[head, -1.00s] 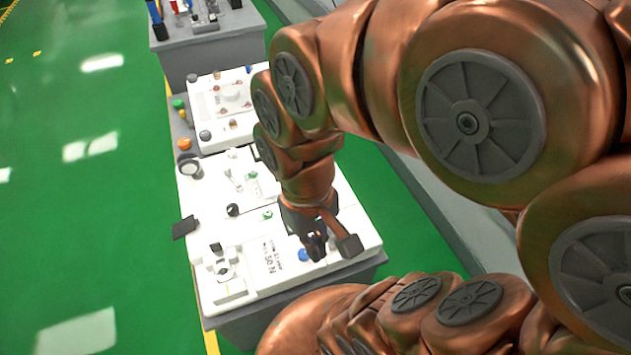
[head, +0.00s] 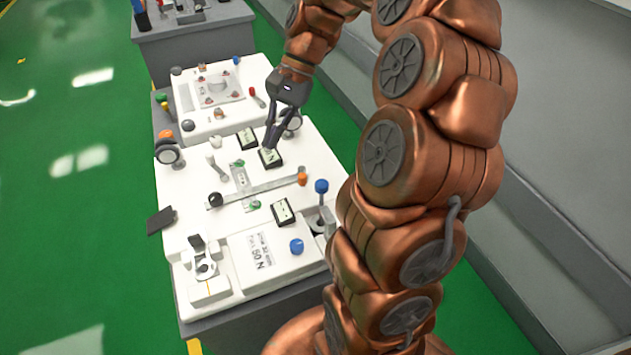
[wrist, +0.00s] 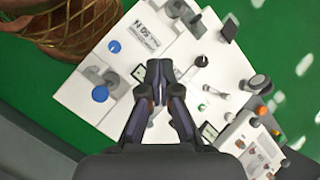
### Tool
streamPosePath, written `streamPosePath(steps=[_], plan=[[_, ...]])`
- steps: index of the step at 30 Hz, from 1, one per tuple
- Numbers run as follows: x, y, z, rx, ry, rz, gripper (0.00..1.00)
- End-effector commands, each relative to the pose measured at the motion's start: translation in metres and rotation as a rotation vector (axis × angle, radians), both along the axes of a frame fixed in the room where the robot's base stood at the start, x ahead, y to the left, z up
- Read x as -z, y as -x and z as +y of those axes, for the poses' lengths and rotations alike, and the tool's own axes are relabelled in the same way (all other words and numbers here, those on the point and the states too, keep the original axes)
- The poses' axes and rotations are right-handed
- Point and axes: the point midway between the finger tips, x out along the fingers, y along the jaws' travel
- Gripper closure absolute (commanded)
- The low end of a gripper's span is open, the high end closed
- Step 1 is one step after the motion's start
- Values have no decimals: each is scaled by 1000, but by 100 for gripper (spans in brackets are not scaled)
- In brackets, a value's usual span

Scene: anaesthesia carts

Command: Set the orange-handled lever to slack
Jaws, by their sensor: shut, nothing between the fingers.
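The orange-handled lever is a long grey bar (head: 262,188) lying across the white cart top. Its orange knob (head: 302,178) is at the right end, and a black knob (head: 215,199) is at the left end. Small green marks (head: 254,205) show near the bar; I cannot read any slack marking. My gripper (head: 268,148) points down over the back right of the panel, behind the lever and apart from the orange knob. Its fingers are closed and empty. In the wrist view my gripper (wrist: 160,72) covers the middle of the panel and hides most of the lever.
A blue-knobbed lever (head: 321,186) stands right of the orange knob. A blue knob (head: 296,246) and a 50 N label (head: 262,251) are at the front. Small framed displays (head: 282,211) lie around the bar. A second white panel (head: 217,95) is behind. Green floor lies left.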

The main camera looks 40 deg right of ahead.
Motion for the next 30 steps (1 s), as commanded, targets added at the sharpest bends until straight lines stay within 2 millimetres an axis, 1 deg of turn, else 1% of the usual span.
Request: streamPosePath(steps=[1,5,8,9,11,12,15,18,21,24,30], plan=[[21,-10,-18,66,-24,20,100],[48,-28,-64,231,-77,65,100],[72,-36,-102,359,-118,109,100],[83,-38,-118,412,-134,125,100],[99,-39,-143,491,-154,150,100],[110,-39,-158,541,-167,168,100],[134,-34,-194,656,-198,210,100],[153,-28,-221,747,-220,240,100],[165,-22,-241,809,-234,264,100],[171,-18,-250,842,-242,279,100],[171,-17,-253,852,-244,283,100]])
